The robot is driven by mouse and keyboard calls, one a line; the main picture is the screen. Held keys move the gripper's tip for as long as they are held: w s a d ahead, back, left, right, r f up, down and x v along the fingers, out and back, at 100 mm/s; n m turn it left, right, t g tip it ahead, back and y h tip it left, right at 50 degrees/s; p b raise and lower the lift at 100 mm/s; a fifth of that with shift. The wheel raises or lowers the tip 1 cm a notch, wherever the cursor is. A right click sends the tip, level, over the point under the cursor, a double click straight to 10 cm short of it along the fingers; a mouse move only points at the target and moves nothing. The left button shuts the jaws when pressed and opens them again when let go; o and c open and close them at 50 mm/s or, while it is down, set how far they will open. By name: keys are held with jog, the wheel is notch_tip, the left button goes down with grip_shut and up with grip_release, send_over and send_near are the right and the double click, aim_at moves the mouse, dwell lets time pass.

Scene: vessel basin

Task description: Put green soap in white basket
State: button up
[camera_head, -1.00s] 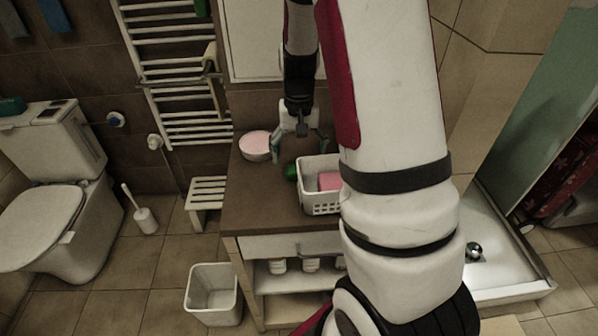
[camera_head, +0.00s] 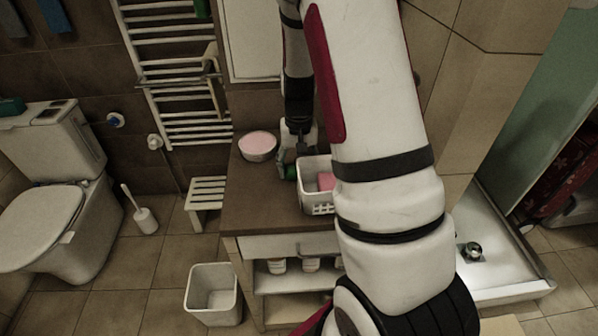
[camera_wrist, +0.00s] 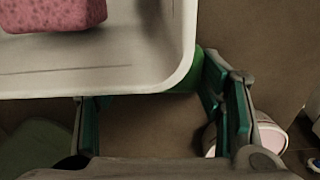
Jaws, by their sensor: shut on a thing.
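The green soap (camera_head: 291,173) is on the brown counter, just left of the white basket. My gripper (camera_head: 292,162) points down and is shut on the soap, its fingers set well apart around it. In the wrist view a small part of the green soap (camera_wrist: 188,81) shows beside the right finger; the basket's rim hides the rest. The white basket (camera_head: 318,208) stands on the counter with a pink sponge-like block (camera_head: 326,181) inside. In the wrist view the basket's rounded corner (camera_wrist: 178,60) lies close in front of the fingertips. My arm covers the basket's right part.
A round bowl with a pink top (camera_head: 257,146) stands on the counter (camera_head: 250,205) at the back left. The counter's front left is clear. A wall and towel rack (camera_head: 170,90) stand behind. A white bin (camera_head: 212,292) is on the floor.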

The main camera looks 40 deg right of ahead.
jog(key=shift+w+r, duration=0.3)
jog(key=shift+r, duration=0.15)
notch_tip(320, 180, up, 7)
jog(key=shift+f, duration=0.2)
jog(key=w+a+b, duration=0.1)
jog(key=w, duration=0.4)
jog(key=w+a+b, duration=0.1)
jog(key=w+a, duration=0.1)
jog(key=w, duration=0.4)
jog(key=w+a+b, duration=0.1)
jog(key=w+a, duration=0.1)
jog(key=w, duration=0.4)
jog(key=shift+w+a+f, duration=0.1)
jog(key=shift+f, duration=0.2)
jog(key=shift+w+a, duration=0.25)
jog(key=shift+w, duration=0.45)
